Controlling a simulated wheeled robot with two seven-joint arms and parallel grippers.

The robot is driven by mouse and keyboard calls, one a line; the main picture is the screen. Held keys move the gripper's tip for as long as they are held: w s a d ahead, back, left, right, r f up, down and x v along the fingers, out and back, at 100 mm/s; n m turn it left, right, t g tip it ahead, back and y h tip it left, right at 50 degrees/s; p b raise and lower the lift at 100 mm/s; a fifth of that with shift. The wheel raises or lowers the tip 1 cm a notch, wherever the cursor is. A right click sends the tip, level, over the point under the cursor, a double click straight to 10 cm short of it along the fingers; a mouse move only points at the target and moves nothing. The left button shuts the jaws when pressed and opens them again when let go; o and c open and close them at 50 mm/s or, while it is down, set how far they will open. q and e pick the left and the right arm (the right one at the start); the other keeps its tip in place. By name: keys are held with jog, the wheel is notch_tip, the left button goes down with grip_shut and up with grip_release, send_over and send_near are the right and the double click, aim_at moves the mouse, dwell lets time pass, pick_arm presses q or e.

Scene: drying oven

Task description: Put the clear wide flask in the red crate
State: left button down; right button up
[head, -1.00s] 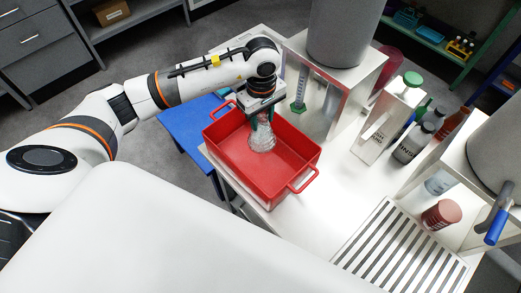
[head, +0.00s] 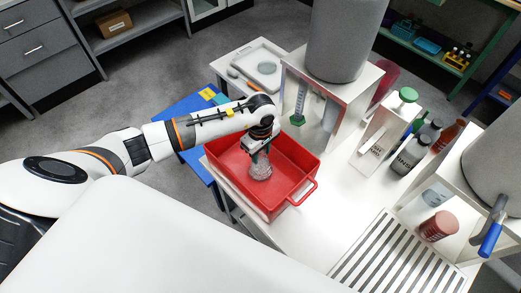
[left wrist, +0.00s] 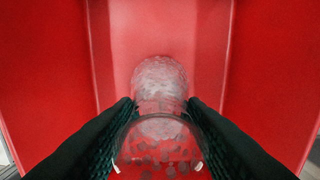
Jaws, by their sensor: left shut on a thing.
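The clear wide flask (head: 261,170) is inside the red crate (head: 293,158), its lower part close to the crate floor. I cannot tell whether it touches the floor. My left gripper (head: 259,151) reaches down into the crate and is shut on the flask's upper part. In the left wrist view the flask (left wrist: 160,82) is between the two dark fingers (left wrist: 160,112), with the red crate floor and walls (left wrist: 265,70) around it. My right gripper is not in view.
The crate sits on a white bench (head: 300,232). A white stand with a grey cylinder (head: 345,40) rises behind it. Bottles (head: 408,152) and a white dispenser with a green cap (head: 388,120) stand to the right. A slatted drain (head: 400,262) is at front right.

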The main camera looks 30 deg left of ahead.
pick_arm(q)
jog(key=c, duration=1.3)
grip_release()
jog(key=shift+f, duration=0.15)
jog(key=o, duration=0.4)
notch_tip(320, 180, up, 12)
jog(key=b, duration=0.2)
jog(key=shift+r+b, duration=0.2)
jog(key=shift+b, duration=0.15)
